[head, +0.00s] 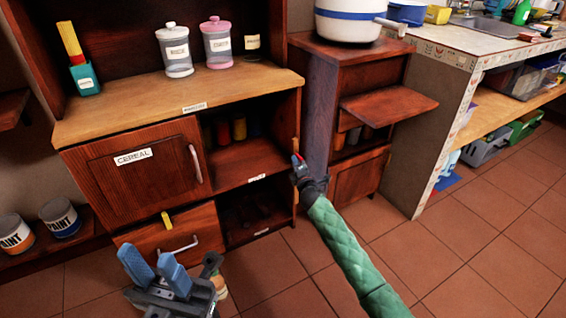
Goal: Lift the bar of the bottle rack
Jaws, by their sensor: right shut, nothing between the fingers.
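My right gripper (298,163), at the end of the green-sleeved arm, is shut and empty. It is at the right front edge of the wooden cabinet, by a thin light-wood upright strip (296,145). I cannot tell whether it touches the strip. The lower open compartment (237,215) holds dark, shadowed shapes that may be bottles. I cannot make out the rack's bar for certain. My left gripper (153,262), with two blue fingers apart, is open and empty in front of the lower drawer (140,240).
The cabinet top holds two lidded jars (174,50) (217,42). A cereal door (130,170) is closed. A second cabinet (362,100) with a protruding flap (388,105) stands right of my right gripper. Paint cans (60,218) sit at left. The tiled floor at right is clear.

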